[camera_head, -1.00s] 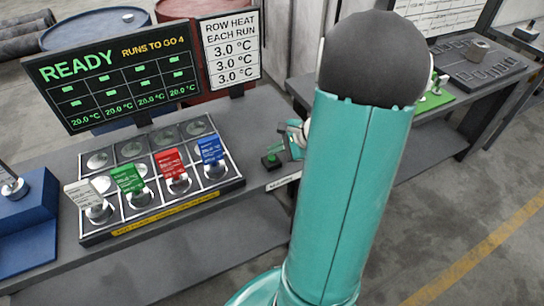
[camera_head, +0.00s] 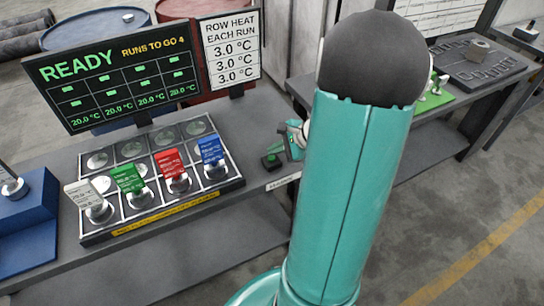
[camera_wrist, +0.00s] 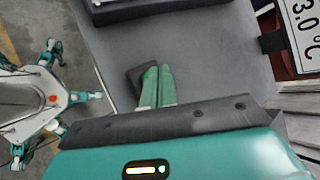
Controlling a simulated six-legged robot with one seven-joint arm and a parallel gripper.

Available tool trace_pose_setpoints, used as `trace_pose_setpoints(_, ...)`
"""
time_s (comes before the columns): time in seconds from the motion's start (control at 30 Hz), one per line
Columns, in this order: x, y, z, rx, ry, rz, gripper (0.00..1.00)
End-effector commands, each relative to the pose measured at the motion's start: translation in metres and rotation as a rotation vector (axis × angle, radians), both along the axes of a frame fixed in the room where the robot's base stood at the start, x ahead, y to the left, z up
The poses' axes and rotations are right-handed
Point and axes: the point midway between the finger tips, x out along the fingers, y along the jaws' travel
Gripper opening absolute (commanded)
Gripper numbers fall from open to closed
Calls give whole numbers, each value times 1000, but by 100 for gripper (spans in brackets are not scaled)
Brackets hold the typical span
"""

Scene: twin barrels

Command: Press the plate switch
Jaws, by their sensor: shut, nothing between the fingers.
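The plate switch (camera_head: 271,161) is a small dark block with a green top on the bench, right of the tray of labelled pieces. In the wrist view its dark base (camera_wrist: 133,80) shows just beyond and left of my fingertips. My gripper (camera_head: 290,151), teal and partly hidden behind my arm, is close beside the switch on its right. In the wrist view my gripper's green fingers (camera_wrist: 158,72) are together and empty, overlapping the switch in the picture. I cannot tell whether they touch it.
A tray (camera_head: 160,215) holds several silver pieces with white, green, red and blue tags. A display (camera_head: 112,78) reading READY and "RUNS TO GO 4" stands behind it, beside a row heat sign (camera_head: 231,50). A blue block (camera_head: 25,230) is at the left.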

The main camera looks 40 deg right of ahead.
Motion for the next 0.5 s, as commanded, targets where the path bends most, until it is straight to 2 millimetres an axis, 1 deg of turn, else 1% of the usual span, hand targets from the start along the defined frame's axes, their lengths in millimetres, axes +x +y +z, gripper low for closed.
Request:
trace_pose_setpoints(0.2, 0, 1, -8, 1, 1, 2, 0)
trace_pose_setpoints(0.5, 0, 0, -8, 0, 1, 1, 0)
